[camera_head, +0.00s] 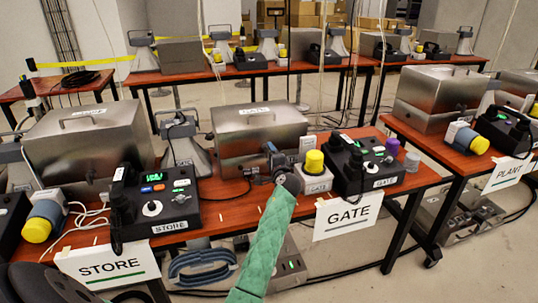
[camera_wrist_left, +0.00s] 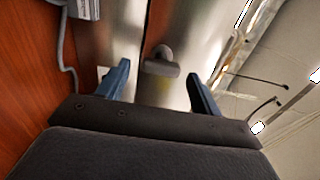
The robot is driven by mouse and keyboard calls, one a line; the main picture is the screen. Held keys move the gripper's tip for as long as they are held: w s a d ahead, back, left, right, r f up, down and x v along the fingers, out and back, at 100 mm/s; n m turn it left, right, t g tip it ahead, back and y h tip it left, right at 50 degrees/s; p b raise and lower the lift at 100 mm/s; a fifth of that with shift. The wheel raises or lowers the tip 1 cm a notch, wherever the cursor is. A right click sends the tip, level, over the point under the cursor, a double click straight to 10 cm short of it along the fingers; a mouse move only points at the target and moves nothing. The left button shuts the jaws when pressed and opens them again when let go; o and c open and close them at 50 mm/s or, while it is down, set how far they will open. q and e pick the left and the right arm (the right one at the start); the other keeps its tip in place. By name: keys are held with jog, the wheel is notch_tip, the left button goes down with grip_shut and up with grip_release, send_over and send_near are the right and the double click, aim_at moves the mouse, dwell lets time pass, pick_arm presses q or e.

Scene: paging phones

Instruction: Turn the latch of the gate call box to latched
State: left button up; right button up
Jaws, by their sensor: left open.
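My right gripper is not in view.
Right of my gripper stand a yellow-capped unit (camera_head: 314,163) and a black GATE phone console (camera_head: 365,165), both close. The STORE console (camera_head: 155,205) is to the left. The GATE sign (camera_head: 347,217) hangs at the table's front edge. A grey cable (camera_wrist_left: 62,50) runs beside the gripper.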

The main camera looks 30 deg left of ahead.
pick_arm(q)
jog(key=v, duration=0.5)
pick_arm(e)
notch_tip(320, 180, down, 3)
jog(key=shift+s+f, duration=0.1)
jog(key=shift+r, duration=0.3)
